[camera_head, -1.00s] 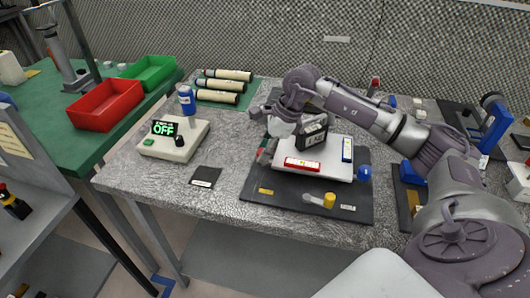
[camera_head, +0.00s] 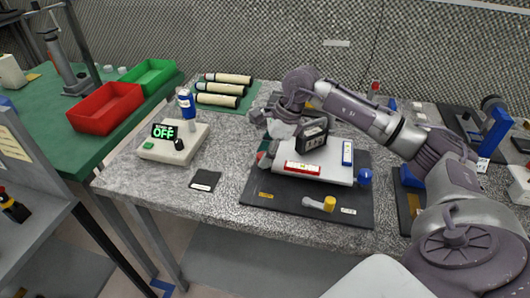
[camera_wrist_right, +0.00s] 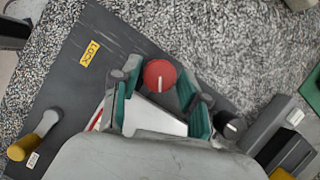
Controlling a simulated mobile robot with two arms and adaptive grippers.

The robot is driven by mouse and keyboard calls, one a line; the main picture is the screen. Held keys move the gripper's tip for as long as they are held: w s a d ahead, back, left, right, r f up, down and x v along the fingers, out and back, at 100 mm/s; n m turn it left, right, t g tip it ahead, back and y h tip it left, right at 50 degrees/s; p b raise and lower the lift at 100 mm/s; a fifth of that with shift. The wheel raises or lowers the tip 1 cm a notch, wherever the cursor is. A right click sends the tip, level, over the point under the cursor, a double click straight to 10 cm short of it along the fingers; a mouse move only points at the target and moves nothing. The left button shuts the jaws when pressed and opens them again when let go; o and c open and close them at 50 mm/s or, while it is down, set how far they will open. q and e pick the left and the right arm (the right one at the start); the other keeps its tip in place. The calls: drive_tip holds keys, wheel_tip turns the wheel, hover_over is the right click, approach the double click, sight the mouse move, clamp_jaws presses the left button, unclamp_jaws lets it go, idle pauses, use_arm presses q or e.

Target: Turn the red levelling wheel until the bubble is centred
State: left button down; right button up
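The levelling plate (camera_head: 328,174) is white and sits on a dark mat, with a red vial (camera_head: 302,168) and a blue vial (camera_head: 347,153) on it. The bubbles are too small to make out. The red levelling wheel (camera_wrist_right: 159,75), with a white mark on top, is at the plate's corner in the right wrist view. My right gripper (camera_wrist_right: 158,92) is open over that corner, one finger on each side of the wheel with visible gaps. In the head view the gripper (camera_head: 268,136) partly hides the wheel. My left gripper is not in view.
A blue wheel (camera_head: 365,177) is at the right corner. A yellow-ended lever (camera_head: 320,204) lies on the mat's front.

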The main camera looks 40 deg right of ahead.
drive_tip(key=shift+r, duration=0.1)
drive_tip(key=v, duration=1.1)
drive_tip(key=shift+r, duration=0.4)
drive_tip(key=shift+d+f, duration=0.1)
